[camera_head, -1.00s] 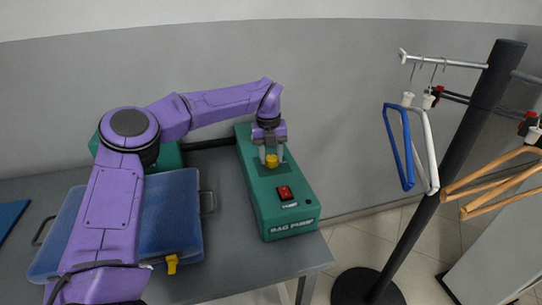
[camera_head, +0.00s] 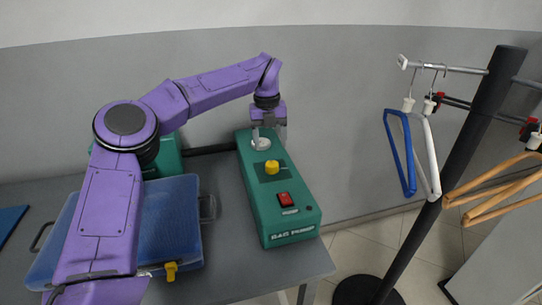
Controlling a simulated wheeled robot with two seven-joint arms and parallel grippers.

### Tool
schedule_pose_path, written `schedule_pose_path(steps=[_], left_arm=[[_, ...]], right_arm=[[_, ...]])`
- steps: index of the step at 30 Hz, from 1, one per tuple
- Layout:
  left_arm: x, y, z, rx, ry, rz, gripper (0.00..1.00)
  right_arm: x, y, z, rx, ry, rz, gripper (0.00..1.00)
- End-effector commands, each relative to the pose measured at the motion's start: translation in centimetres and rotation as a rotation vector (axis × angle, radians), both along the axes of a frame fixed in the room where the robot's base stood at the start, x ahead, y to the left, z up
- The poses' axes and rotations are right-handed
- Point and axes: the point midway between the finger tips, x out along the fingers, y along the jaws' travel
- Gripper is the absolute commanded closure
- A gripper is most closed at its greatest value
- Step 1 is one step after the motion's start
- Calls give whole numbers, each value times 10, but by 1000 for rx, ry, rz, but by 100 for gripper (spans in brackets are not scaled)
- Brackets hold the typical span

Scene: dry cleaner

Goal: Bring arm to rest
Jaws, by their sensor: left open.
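My left gripper (camera_head: 266,139) is open and empty. It points down above the far end of the green bag pump box (camera_head: 293,220), behind the yellow knob and apart from it. The yellow knob (camera_head: 272,167) stands on the pump's top, with a red switch (camera_head: 285,199) nearer the front. My purple left arm reaches in from the lower left, across the blue bag and over the table. My right gripper is not in view.
A blue translucent bag (camera_head: 170,225) with a yellow valve (camera_head: 170,271) lies on the grey table (camera_head: 225,265), partly under my arm. A dark rack post (camera_head: 455,170) with blue, white and wooden hangers stands right. A grey wall (camera_head: 340,110) closes the back.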

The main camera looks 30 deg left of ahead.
Motion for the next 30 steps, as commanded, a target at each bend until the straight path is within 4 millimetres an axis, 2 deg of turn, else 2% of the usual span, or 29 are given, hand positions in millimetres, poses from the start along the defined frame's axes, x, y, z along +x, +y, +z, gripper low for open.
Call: schedule_pose_path(steps=[3, 6, 22, 25, 30], left_arm=[[0, 1, 20, 2, -1, 0, 31], [-1, 1, 27, 1, 1, 0, 31], [-1, 1, 30, 0, 1, -1, 31], [-1, 1, 44, 0, 0, -1, 31], [-1, 1, 83, -1, 1, -1, 31]], right_arm=[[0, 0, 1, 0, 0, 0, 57], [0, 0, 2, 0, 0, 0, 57], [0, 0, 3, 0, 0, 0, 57], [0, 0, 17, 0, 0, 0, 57], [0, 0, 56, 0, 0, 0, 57]])
